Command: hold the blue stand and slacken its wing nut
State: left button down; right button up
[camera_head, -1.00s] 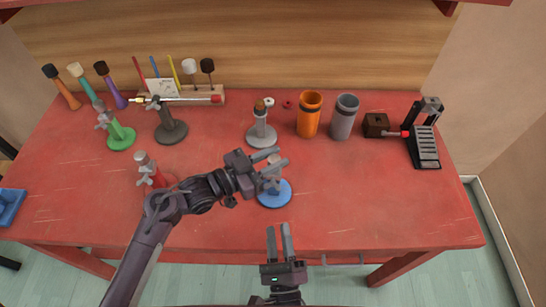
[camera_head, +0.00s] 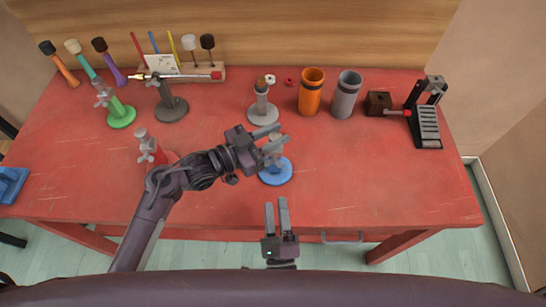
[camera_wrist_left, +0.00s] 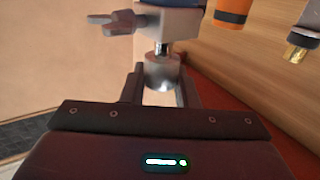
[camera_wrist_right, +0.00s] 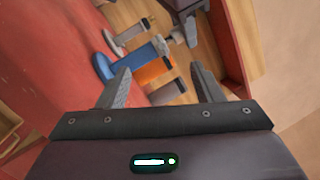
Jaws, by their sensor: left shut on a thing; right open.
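The blue stand (camera_head: 276,173) stands on the red table, its round base flat and blue. My left gripper (camera_head: 275,147) is shut on the upper part of the stand, and its fingers partly hide that part in the head view. In the left wrist view a silver knob (camera_wrist_left: 162,72) sits between the fingers, below a grey block. A pale wing nut (camera_wrist_left: 108,20) sticks out to the left of that block, clear of the fingers. My right gripper (camera_head: 276,205) is open and empty, apart from the stand, near the table's front edge.
A red stand (camera_head: 150,148) is left of the blue one, behind my left arm. A grey stand (camera_head: 263,110), an orange cup (camera_head: 311,92) and a grey cup (camera_head: 346,94) stand behind. A black clamp device (camera_head: 427,115) is at right. The table's front right is clear.

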aim_at(274, 161)
jog(key=n, duration=0.3)
jog(key=a+n, duration=0.1)
jog(key=shift+a+r, duration=0.1)
jog(key=shift+r, duration=0.2)
jog(key=n, duration=0.2)
jog(key=shift+a+r+n+g+h, duration=0.2)
jog(key=shift+n+g+h, duration=0.1)
jog(key=shift+n+h, duration=0.1)
jog(key=w+r+n+g+h, duration=0.2)
jog(key=w+n+h, duration=0.1)
jog(key=w+n, duration=0.6)
jog(key=n, duration=0.4)
jog(key=shift+w+d, duration=0.3)
jog(key=shift+d, duration=0.05)
